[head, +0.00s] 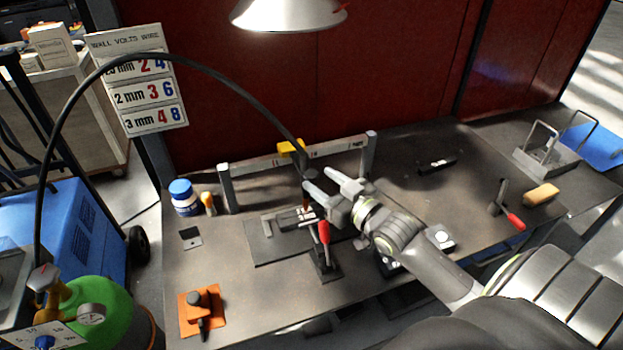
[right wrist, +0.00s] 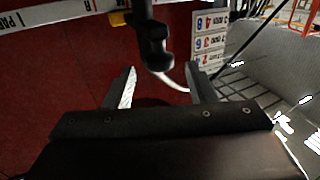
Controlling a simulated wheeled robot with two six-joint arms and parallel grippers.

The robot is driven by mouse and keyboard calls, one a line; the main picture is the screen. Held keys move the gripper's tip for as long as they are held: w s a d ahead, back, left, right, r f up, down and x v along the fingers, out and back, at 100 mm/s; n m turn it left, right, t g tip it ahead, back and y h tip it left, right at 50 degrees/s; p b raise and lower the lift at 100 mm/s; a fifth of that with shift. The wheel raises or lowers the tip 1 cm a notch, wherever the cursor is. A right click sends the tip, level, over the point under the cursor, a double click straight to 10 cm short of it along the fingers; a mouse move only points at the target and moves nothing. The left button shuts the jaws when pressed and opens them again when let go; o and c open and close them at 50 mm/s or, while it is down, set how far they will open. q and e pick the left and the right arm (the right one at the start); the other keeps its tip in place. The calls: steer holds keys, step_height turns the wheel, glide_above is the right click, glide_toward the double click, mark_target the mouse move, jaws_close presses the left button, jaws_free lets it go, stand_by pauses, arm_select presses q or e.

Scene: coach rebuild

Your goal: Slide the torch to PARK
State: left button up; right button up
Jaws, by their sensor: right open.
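The dark torch (head: 309,174) hangs at the end of a black arching cable, beside a yellow piece (head: 290,147) on a pale rail. My right gripper (head: 317,180) is open, its fingertips close to the torch. In the right wrist view the torch (right wrist: 154,45) appears in line with the gap between my spread fingers (right wrist: 162,88); I cannot tell whether they touch it. The rail (head: 333,146) spans two grey posts above the bench; it also shows in the right wrist view (right wrist: 50,20), with part of a PARK label at its left end there. My left gripper is not in view.
Below the gripper stands a red-handled clamp (head: 324,240) by a dark plate (head: 262,246). A blue-lidded jar (head: 184,197) and an orange block (head: 200,310) are on the left of the bench (head: 240,300). A lamp (head: 290,14) hangs above.

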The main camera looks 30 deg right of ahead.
mark_target(316, 177)
steer(key=shift+w+a, duration=0.2)
steer(key=shift+w, duration=0.85)
steer(key=shift+w+a, duration=0.15)
steer(key=shift+w, duration=0.85)
jaws_close()
